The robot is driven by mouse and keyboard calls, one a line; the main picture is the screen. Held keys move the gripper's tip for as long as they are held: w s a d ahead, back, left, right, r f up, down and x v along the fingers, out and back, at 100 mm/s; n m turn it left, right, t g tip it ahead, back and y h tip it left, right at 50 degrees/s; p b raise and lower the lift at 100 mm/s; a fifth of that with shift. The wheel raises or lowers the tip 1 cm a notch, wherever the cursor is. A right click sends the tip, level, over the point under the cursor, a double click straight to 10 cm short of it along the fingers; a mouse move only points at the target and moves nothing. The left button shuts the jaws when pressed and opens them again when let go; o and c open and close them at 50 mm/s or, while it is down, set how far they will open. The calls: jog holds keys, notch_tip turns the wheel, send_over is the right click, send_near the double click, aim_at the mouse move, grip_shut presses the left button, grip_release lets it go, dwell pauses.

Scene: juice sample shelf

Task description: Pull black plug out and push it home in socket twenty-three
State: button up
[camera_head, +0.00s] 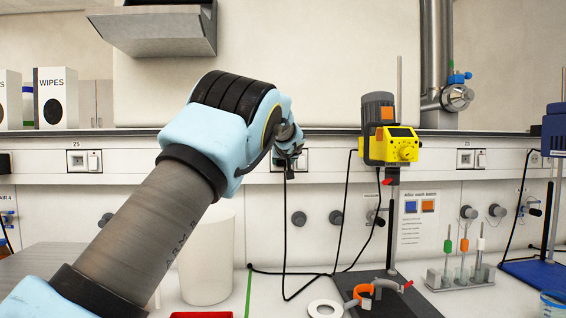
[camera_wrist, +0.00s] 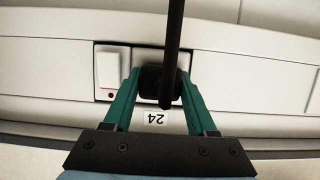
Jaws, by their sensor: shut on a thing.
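The black plug (camera_wrist: 158,82) is at the wall socket marked 24 (camera_wrist: 110,72), whose label shows upside down in the wrist view. My gripper (camera_wrist: 160,85) is shut on the plug, one green finger on each side of it. I cannot tell how far the plug sits in the socket. Its black cable (camera_head: 285,225) hangs down in the head view. Socket twenty-three (camera_head: 471,158) is on the same wall strip farther right, past the yellow stirrer, and looks empty. In the head view my wrist mostly hides the plug and the fingers.
A yellow stirrer (camera_head: 391,146) on a stand is between the two sockets and juts out from the wall. Socket 25 (camera_head: 84,161) is at the left. A white bin (camera_head: 207,255), a rack (camera_head: 460,276) and an orange clamp (camera_head: 362,292) are below. The cable loops across the bench.

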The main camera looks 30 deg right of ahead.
grip_shut()
jog(key=shift+s+a+b, duration=0.25)
jog(key=shift+s+b, duration=0.4)
jog(key=shift+b, duration=0.55)
dwell(0.8)
jog(key=shift+s+a+f+b, duration=0.15)
jog(key=shift+s+b, duration=0.15)
jog(key=shift+b, duration=0.2)
jog(key=shift+s, duration=0.1)
jog(key=shift+s+a+b, duration=0.3)
jog(key=shift+s+b, duration=0.2)
jog(key=shift+b, duration=0.45)
jog(key=shift+s+a+b, duration=0.15)
jog(key=shift+s+b, duration=0.15)
jog(key=shift+b, duration=0.2)
jog(key=shift+s+a, duration=0.1)
jog(key=shift+s, duration=0.1)
